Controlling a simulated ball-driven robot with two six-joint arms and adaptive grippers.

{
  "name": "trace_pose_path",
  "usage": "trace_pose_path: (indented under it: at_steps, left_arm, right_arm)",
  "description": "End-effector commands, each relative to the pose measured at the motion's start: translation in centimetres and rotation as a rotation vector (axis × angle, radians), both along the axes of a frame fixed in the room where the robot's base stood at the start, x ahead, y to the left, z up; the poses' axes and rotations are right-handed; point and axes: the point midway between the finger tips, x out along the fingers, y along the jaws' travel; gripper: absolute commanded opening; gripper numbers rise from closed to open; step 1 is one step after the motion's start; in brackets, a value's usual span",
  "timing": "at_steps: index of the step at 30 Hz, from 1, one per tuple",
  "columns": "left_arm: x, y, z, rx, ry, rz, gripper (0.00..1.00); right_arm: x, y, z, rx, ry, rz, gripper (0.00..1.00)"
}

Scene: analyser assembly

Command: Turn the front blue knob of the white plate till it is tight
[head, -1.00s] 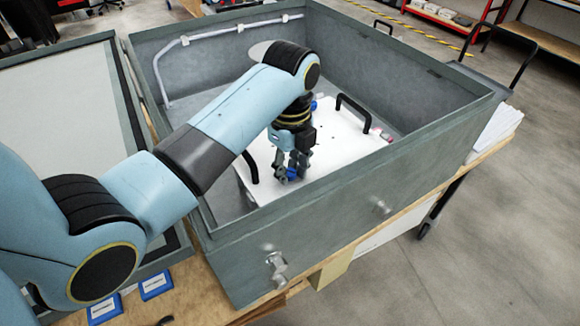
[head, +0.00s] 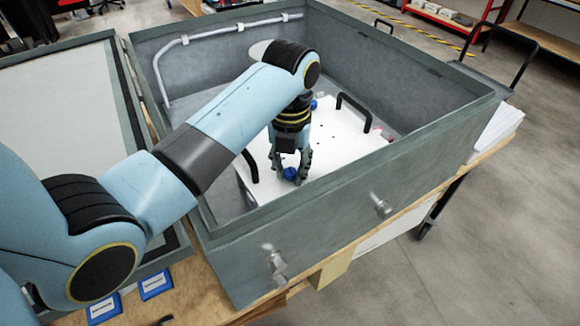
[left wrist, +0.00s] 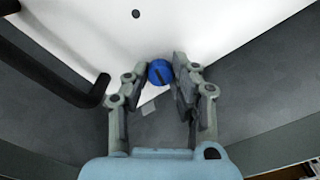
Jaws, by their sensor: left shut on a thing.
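The white plate (head: 335,150) lies inside the grey box, with black handles on it. Its front blue knob (head: 290,174) is at the plate's near corner; it also shows in the left wrist view (left wrist: 160,72) with a dark slot across its top. My left gripper (head: 290,172) points down at this knob, with one finger on either side. In the left wrist view the gripper (left wrist: 158,85) is shut on the knob, though the contact of the left finger is hard to make out. Another blue knob (head: 314,104) sits farther back, partly behind my wrist. My right gripper is not in view.
The grey box's near wall (head: 350,190) rises close to the front knob. A black handle (head: 352,112) stands to the right of my gripper and another (head: 250,166) to its left. A pipe (head: 200,36) runs along the back walls.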

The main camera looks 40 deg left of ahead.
Motion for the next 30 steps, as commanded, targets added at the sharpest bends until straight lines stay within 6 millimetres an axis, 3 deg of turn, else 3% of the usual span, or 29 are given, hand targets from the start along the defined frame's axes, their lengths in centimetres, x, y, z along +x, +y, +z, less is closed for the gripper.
trace_pose_path:
  at_steps: [12, 30]
  left_arm:
    - [0.3, -0.1, 0.1, -0.002, -0.010, -0.263, 0.00]
    - [0.3, -0.1, 0.3, -0.002, -0.009, -0.334, 0.00]
  right_arm:
    - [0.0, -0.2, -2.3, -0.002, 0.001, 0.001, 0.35]
    - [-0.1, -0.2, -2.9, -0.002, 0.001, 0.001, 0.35]
